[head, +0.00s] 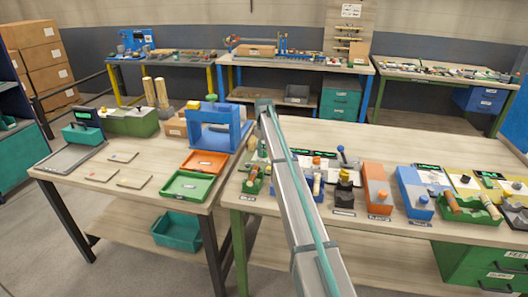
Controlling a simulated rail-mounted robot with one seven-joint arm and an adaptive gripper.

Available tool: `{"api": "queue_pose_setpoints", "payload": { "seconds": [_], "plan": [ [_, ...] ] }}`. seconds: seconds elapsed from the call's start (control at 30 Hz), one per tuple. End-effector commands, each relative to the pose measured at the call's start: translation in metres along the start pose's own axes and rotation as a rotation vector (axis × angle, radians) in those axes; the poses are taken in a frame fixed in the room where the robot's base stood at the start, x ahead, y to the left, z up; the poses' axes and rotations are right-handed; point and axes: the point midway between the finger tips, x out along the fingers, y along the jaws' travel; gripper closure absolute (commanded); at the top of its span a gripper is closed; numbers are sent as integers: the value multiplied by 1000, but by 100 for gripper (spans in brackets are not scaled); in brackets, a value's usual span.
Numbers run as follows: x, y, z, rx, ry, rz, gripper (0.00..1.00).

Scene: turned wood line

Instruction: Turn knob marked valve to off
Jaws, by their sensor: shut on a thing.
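A row of small control boxes stands along the front of the right workbench, with label plates too small to read, so I cannot tell which knob is marked valve.
Left of my arm, the left workbench (60,176) holds an orange tray (204,162), a green tray (186,186) and a blue frame (218,130). A green box with a wooden roller (467,207) stands at right. The right bench's back half (370,140) is mostly clear.

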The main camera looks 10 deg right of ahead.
Motion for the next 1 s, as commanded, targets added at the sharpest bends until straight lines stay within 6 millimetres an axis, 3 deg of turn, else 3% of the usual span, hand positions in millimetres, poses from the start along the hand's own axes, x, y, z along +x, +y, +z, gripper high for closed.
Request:
{"api": "queue_pose_setpoints", "payload": {
  "seconds": [0.6, 0.63, 0.73, 0.77, 1.0],
  "plan": [
    [-1, 0, -1, -44, 3, 2, 98],
    [-1, 0, -1, -44, 3, 2, 59],
    [-1, 0, -1, -43, 3, 1, 42],
    [-1, 0, -1, -43, 2, 1, 39],
    [0, 0, 0, -42, 1, 1, 39]
  ]
}}
